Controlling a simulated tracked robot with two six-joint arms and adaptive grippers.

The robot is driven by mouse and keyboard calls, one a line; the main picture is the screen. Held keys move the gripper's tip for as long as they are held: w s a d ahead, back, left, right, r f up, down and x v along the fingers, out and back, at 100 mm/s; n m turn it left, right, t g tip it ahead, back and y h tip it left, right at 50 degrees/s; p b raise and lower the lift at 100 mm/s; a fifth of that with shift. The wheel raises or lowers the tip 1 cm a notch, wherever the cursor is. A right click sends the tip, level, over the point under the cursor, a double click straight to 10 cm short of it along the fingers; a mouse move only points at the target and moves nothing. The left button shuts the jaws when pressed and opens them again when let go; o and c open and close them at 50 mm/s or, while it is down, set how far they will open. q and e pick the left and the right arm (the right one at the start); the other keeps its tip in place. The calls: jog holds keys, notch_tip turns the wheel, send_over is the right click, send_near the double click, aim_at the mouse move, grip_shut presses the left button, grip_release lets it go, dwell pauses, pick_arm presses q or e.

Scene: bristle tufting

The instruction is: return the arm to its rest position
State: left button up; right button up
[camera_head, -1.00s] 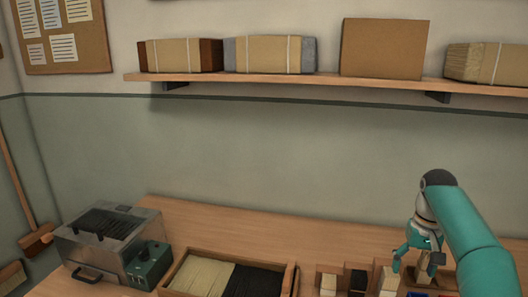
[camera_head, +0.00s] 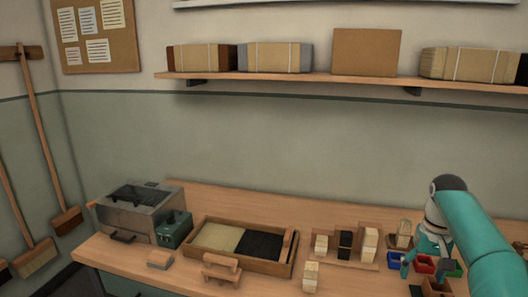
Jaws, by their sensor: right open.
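My right arm (camera_head: 480,235), teal with a dark joint cap, comes in from the right edge. My right gripper (camera_head: 425,266) hangs from it, pointing down over the right part of the wooden workbench (camera_head: 330,282). Its fingers are apart, and I see nothing held between them. It is in front of small coloured bins, including a red bin (camera_head: 425,264) and a green bin (camera_head: 455,270), and partly hides them. I cannot tell its height above them. My left gripper is not in view.
A grey metal machine (camera_head: 140,213) stands at the bench's left. A wooden tray (camera_head: 200,257) holds pale and black bristles. Several bristle blocks stand in a wooden rack (camera_head: 345,262) left of my right gripper. A shelf (camera_head: 300,82) with bundles is on the wall above. The space between is clear.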

jog(key=s+a+f+n+y, duration=0.1)
jog(key=s+a+f, duration=0.1)
jog(key=a+f, duration=0.8)
jog(key=s+a+f+n+y, duration=0.15)
jog(key=a+f, duration=0.35)
jog(key=f, duration=1.1)
jog(key=s+a+f+y, duration=0.1)
jog(key=s+a+f, duration=0.65)
jog(key=s, duration=0.35)
jog(key=s+a+f+m, duration=0.1)
jog(key=s+a+f, duration=0.1)
jog(key=s, duration=1.2)
jog(key=shift+s+a+m+t, duration=0.3)
jog(key=shift+a+m, duration=0.05)
jog(key=shift+a, duration=0.15)
jog(key=shift+y, duration=0.25)
